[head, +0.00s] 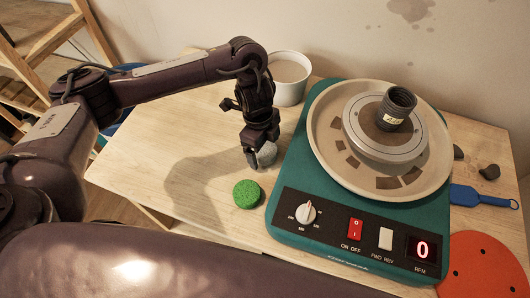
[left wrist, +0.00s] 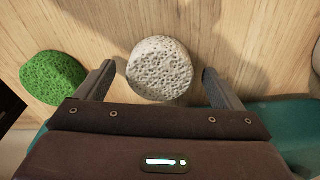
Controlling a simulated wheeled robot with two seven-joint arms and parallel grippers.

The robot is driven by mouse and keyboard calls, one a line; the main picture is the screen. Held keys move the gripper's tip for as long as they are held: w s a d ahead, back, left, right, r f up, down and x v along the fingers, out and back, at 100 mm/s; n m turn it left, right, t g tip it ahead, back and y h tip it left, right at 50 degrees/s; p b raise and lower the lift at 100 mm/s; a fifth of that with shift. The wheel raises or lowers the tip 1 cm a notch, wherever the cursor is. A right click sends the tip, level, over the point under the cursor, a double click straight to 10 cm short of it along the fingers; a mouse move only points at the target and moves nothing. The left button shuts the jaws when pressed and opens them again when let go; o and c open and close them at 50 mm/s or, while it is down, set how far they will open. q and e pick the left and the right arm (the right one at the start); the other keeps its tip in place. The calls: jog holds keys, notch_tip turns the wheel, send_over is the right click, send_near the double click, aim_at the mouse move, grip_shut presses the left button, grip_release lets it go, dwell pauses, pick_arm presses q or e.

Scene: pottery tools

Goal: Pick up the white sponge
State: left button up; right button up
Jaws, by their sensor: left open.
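The white sponge (left wrist: 159,69) is a round, porous, pale grey-white disc lying on the wooden table. In the left wrist view it sits between the two open fingers of my left gripper (left wrist: 158,84), with a gap on each side. In the head view my left gripper (head: 258,160) points down over the sponge (head: 267,154), which is partly hidden behind the fingers. The gripper holds nothing. My right gripper does not show in either view.
A green sponge (head: 246,194) lies close by, also in the left wrist view (left wrist: 52,78). A teal pottery wheel (head: 283,205) stands just right of the sponge. A white bucket (head: 290,92) stands behind. The table's left part (head: 140,170) is clear.

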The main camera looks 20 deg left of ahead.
aim_at(264, 149)
pick_arm(q)
jog(key=shift+f, duration=0.35)
jog(key=shift+c, duration=0.5)
jog(key=c, duration=0.7)
jog(key=shift+r, duration=0.15)
jog(key=shift+r+p, duration=0.35)
jog(key=shift+r, duration=0.25)
notch_tip(264, 149, up, 19)
jog(key=p, duration=0.4)
jog(key=shift+f+p, duration=0.2)
jog(key=shift+p, duration=0.15)
